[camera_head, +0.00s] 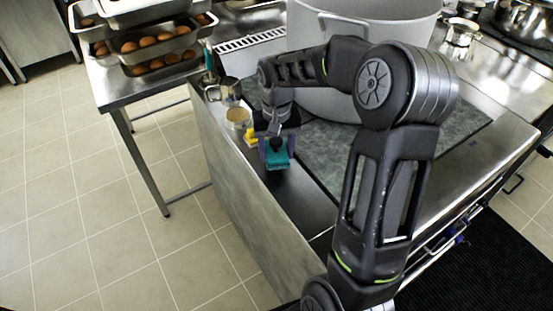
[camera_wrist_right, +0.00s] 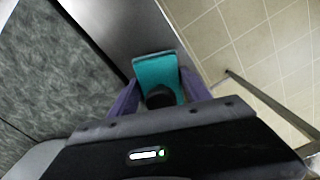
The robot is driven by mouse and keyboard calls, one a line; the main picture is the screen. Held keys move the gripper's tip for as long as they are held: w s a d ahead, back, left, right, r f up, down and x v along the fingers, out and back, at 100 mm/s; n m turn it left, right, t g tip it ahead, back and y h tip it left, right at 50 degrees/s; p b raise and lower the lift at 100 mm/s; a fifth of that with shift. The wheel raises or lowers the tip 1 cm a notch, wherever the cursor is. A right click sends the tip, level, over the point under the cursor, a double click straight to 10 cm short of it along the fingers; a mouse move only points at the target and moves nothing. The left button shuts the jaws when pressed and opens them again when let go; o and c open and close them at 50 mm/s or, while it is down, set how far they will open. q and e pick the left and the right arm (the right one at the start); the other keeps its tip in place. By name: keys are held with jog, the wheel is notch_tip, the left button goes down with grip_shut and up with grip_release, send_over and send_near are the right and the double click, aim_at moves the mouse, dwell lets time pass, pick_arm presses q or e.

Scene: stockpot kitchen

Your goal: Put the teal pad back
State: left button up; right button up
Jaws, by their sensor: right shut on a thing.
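The teal pad (camera_head: 277,160) is at my right gripper (camera_head: 277,146), over the dark strip near the counter's left edge. In the right wrist view the teal pad (camera_wrist_right: 156,70) has a dark round knob, and the purple fingers of the right gripper (camera_wrist_right: 160,97) close on it from both sides. I cannot tell whether the pad touches the counter. My left gripper is not in view.
A yellow item (camera_head: 251,137), a tan-topped cup (camera_head: 238,117) and a metal cup (camera_head: 228,89) stand just beyond the gripper. A large pot (camera_head: 395,40) stands behind. The dark strip (camera_head: 305,207) nearer me is clear.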

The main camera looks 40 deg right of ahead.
aim_at(276, 142)
jog(key=shift+f+p, duration=0.3)
jog(key=shift+f, duration=1.55)
jog(key=shift+f, duration=0.2)
jog(key=o, duration=1.5)
jog(key=shift+c, duration=0.2)
jog(key=shift+r, duration=0.15)
notch_tip(276, 142, up, 12)
jog(key=shift+r+b, duration=0.1)
jog(key=shift+b, duration=0.45)
